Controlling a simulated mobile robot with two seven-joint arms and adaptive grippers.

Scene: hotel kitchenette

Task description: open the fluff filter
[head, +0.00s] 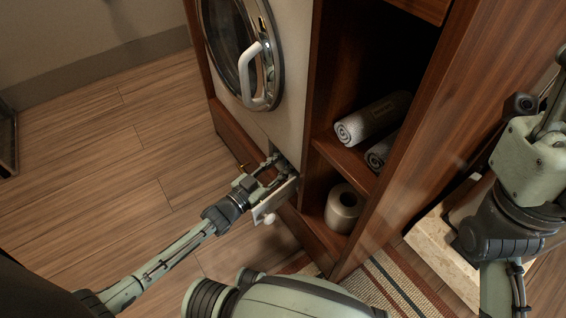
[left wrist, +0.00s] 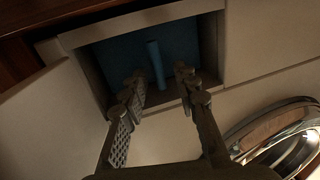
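The fluff filter shows in the left wrist view as a blue upright grip bar (left wrist: 156,64) in a blue-lined square recess. In the head view the recess is low on the front of the washing machine (head: 286,62), largely hidden by my gripper. A small pale flap (head: 276,200) with a round white knob (head: 269,218) stands open there. My left gripper (head: 272,168) is at the recess. In the left wrist view its fingers (left wrist: 160,82) are spread, one on each side of the bar, with gaps and no visible contact. My right gripper does not show.
The round washer door (head: 240,50) with its white handle is above. Wooden shelves to the right hold rolled towels (head: 372,120) and a paper roll (head: 343,208). A striped rug (head: 385,285) lies in front. The wooden floor (head: 110,150) on the left is clear.

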